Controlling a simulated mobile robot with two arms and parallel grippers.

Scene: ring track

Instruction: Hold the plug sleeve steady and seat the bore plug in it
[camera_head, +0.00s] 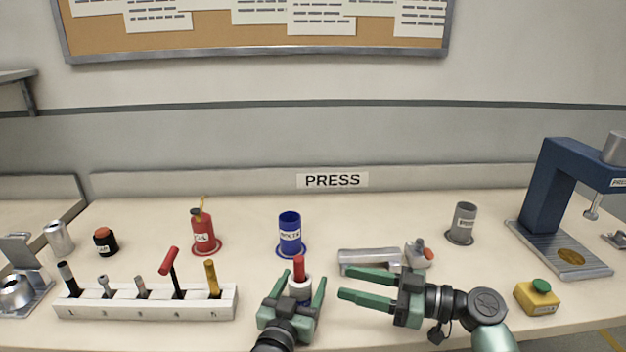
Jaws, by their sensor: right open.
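A white plug sleeve with a dark band (300,289) stands upright on the bench at the front middle. A red rod-like piece (299,266), apparently the bore plug, stands upright at its top; how deep it sits is hidden. My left gripper (302,281) has one finger on each side of the sleeve, and its palm hides the sleeve's lower part. I cannot tell whether both fingers touch it. My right gripper (354,283) is open and empty to the right of the sleeve, with its fingers pointing left.
A white numbered rack (145,302) with tools stands at front left. A blue cup (289,230), a red oil can (203,232) and a grey cup (464,222) stand farther back. A grey metal fixture (370,261) lies behind my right gripper. A blue press (555,185) and a yellow button box (537,298) are right.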

